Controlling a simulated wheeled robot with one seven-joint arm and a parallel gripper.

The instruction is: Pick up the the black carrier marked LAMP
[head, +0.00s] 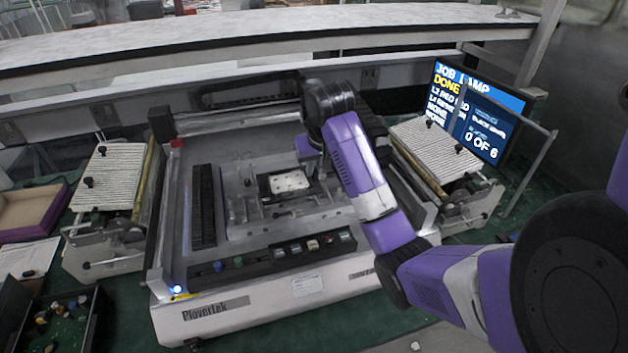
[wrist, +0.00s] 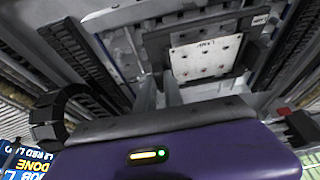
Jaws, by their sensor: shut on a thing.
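The black carrier (head: 264,187) is a dark frame around a white plate with dark dots, at the middle of the grey machine. In the wrist view the carrier (wrist: 157,50) is near the top, and its plate bears an upside-down label that seems to read LAMP. My gripper (head: 311,168) is at the carrier's far right side in the head view. In the wrist view my gripper (wrist: 172,88) reaches the carrier's near edge and is shut on it. The purple gripper body hides part of the fingers. I cannot tell whether the carrier is clear of its seat.
The machine (head: 215,318) has a raised rim and a front button row (head: 300,246). Ribbed-top units stand at left (head: 108,176) and right (head: 435,150). A screen (head: 478,110) shows LAMP, DONE and 0 OF 6. A black bin (head: 95,330) and open tray (head: 30,212) lie left.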

